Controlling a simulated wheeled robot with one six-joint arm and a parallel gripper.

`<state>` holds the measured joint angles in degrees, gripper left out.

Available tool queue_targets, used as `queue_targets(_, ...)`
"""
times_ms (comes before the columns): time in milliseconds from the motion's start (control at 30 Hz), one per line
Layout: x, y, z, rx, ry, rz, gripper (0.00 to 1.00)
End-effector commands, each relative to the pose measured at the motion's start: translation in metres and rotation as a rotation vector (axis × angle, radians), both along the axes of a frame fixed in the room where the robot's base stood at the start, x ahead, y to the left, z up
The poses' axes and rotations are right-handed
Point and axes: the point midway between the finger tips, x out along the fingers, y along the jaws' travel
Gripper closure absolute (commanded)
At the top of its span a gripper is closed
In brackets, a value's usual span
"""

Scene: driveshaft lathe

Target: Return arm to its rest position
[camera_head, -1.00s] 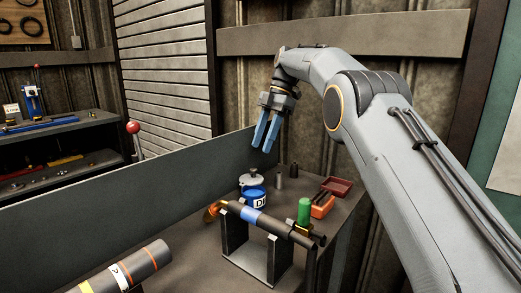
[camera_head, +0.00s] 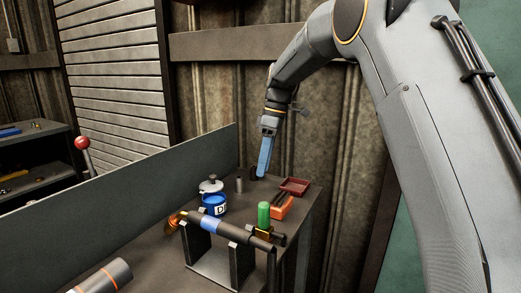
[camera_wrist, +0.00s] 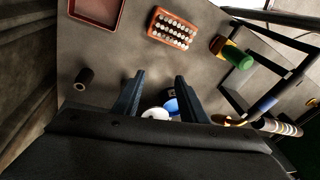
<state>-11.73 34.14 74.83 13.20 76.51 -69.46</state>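My gripper (camera_head: 262,172) hangs above the back of the workbench (camera_head: 150,252), fingers pointing down. In the wrist view its two blue fingers (camera_wrist: 160,78) are spread apart with nothing between them, so it is open and empty. My arm reaches down from the upper right and bends at the elbow. A driveshaft (camera_head: 238,234) with a blue band lies across a stand (camera_head: 190,246) in front of the gripper, apart from it.
A blue jar (camera_head: 214,207), a grey lidded pot (camera_head: 210,185), a small cylinder (camera_head: 239,185), a green-topped tool (camera_head: 263,215), an orange block (camera_head: 281,209) and a red tray (camera_head: 294,187) crowd the bench. A grey panel (camera_head: 120,182) runs along its left. A striped cylinder (camera_head: 103,278) lies in front.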

Motion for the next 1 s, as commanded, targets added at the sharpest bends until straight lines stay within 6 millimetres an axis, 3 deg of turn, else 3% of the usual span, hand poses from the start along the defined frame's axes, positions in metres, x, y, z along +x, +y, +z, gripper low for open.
queue_targets(33, -0.016, -0.017, -0.003, -0.026, 0.008, -0.091, 0.62)
queue_targets(267, -0.094, -0.085, -0.032, -0.131, 0.026, -0.513, 0.62)
queue_targets(400, -0.154, -0.121, -0.053, -0.181, 0.030, -0.760, 0.62)
queue_targets(700, -0.289, -0.175, -0.093, -0.244, 0.028, -1.209, 0.62)
queue_targets(833, -0.323, -0.183, -0.104, -0.252, 0.028, -1.311, 0.62)
queue_targets(1000, -0.337, -0.186, -0.109, -0.255, 0.028, -1.355, 0.62)
